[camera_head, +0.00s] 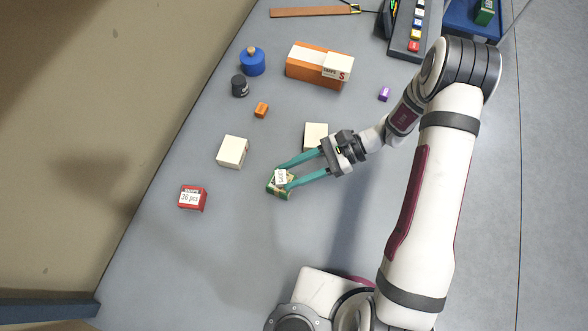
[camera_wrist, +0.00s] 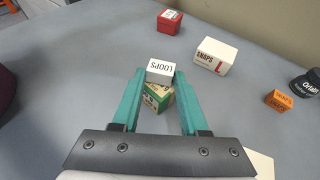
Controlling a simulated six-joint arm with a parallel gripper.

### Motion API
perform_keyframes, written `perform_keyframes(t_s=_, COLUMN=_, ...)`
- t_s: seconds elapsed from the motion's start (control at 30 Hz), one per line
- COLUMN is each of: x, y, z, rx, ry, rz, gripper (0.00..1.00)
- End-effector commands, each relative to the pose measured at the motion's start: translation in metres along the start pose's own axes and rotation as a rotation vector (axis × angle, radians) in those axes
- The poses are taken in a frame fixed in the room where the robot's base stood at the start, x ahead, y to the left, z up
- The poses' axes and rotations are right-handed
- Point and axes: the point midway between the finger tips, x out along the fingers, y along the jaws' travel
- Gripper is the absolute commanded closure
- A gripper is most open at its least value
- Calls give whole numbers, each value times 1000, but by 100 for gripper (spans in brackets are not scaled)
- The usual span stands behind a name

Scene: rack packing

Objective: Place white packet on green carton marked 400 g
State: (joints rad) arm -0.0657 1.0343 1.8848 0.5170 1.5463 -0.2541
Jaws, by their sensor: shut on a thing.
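My gripper (camera_head: 284,176) is shut on a small white packet (camera_head: 280,174) over the green carton (camera_head: 276,189). In the wrist view the packet (camera_wrist: 160,70), with LOOPS printed on it, sits between the teal fingertips of my gripper (camera_wrist: 160,73). The green carton (camera_wrist: 157,97) shows directly below it, its brownish top partly covered by the packet and fingers. The packet overlaps the carton in both views; I cannot tell whether it touches the carton or hangs just above. The carton's 400 g mark is not readable.
A white box (camera_head: 315,136) stands close to my gripper. Another white box (camera_head: 233,152) and a red box (camera_head: 192,197) stand to the left. An orange box (camera_head: 262,110), dark jar (camera_head: 239,86) and blue weight (camera_head: 252,62) stand farther back. The table front is clear.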

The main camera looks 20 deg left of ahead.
Motion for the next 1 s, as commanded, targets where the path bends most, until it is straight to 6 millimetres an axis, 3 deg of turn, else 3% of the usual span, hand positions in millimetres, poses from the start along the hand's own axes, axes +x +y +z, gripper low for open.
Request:
perform_keyframes(t_s=0.07, x=1, y=0, z=-2, rx=0, ry=0, rz=0, gripper=100)
perform_keyframes(t_s=0.1, x=1, y=0, z=-2, rx=0, ry=0, rz=0, gripper=51)
perform_keyframes(t_s=0.23, x=1, y=0, z=-2, rx=0, ry=0, rz=0, gripper=28)
perform_keyframes(t_s=0.7, x=-3, y=0, z=1, rx=-1, ry=0, rz=-1, gripper=26)
perform_keyframes(t_s=0.77, x=-14, y=-1, z=1, rx=-2, ry=1, rz=-3, gripper=26)
perform_keyframes(t_s=1.0, x=-83, y=-1, z=0, rx=-2, ry=2, rz=-4, gripper=26)
